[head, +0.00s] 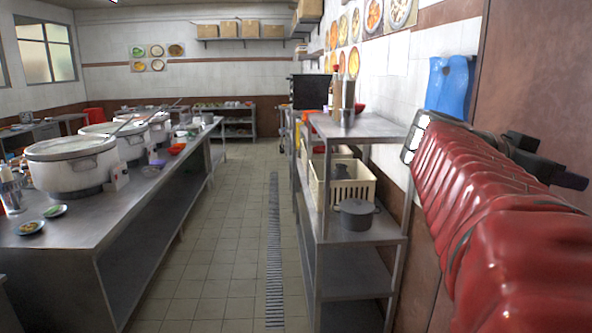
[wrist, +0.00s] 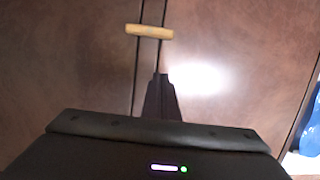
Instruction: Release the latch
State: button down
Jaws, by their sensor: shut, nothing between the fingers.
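In the wrist view a short tan bar (wrist: 149,31), seemingly the latch, lies across two dark upright lines on a brown panel (wrist: 70,75). My gripper (wrist: 160,77) has its dark fingers together, below the tan bar in the picture and apart from it, with nothing between them. In the head view my arm reaches along the right side, and my gripper (head: 572,181) is by the brown panel (head: 535,75). The tan bar cannot be made out in the head view.
A steel shelf rack (head: 350,130) with a cream crate (head: 345,185) and a grey pot (head: 356,213) stands left of my arm. Blue cloth (head: 450,85) hangs on the wall. A long steel table (head: 120,220) with stockpots is at left. The tiled aisle (head: 215,250) is clear.

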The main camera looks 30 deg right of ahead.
dwell(0.3)
jog(key=s+d+f, duration=0.3)
jog(key=d+f, duration=0.3)
jog(key=d, duration=0.2)
jog(key=shift+s+d+f, duration=0.25)
jog(key=shift+s+d, duration=0.1)
jog(key=shift+d, duration=0.05)
dwell(0.3)
